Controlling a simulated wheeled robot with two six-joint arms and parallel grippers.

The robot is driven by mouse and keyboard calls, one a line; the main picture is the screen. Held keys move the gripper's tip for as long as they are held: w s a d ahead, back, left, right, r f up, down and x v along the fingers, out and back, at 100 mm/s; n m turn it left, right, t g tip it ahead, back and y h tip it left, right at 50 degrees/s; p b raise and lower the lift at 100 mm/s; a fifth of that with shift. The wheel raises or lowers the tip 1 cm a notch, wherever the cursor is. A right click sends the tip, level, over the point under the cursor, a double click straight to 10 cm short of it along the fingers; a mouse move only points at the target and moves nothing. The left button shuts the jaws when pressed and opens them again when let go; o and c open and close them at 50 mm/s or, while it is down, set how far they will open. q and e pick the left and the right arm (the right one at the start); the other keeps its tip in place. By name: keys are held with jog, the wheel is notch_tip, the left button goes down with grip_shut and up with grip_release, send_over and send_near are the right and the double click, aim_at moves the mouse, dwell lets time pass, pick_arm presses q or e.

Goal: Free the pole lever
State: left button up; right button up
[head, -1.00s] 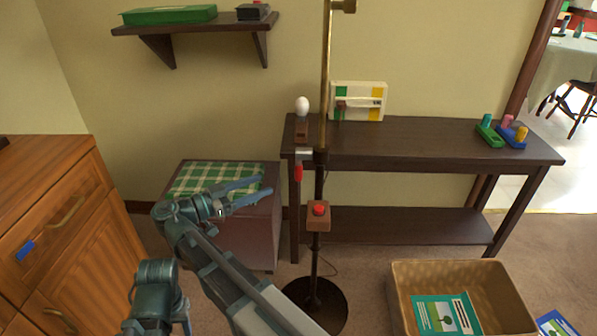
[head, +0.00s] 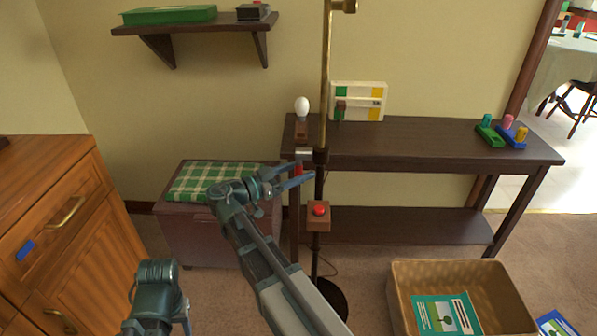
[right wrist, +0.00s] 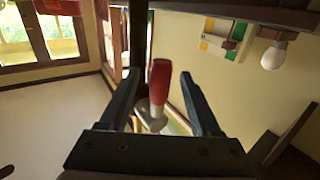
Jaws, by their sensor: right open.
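The brass and dark pole (head: 326,80) stands upright on a round dark base in front of the wall table. A lever with a red grip (head: 298,170) hangs at the pole's left side, below a metal bracket (head: 304,153). My right gripper (head: 304,173) is open at the height of the red grip and partly covers it. In the right wrist view the red grip (right wrist: 160,82), with its pale end, shows between the two spread fingers, with gaps on both sides. My left gripper is not in view; only a teal arm part shows at lower left.
A wooden box with a red button (head: 319,210) sits lower on the pole, close to my right gripper. The dark table (head: 430,145) stands behind. A checked-cloth stool (head: 185,235) is behind my right arm. A wicker basket (head: 400,300) stands at lower right.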

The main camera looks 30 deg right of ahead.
grip_shut()
dwell(1.4)
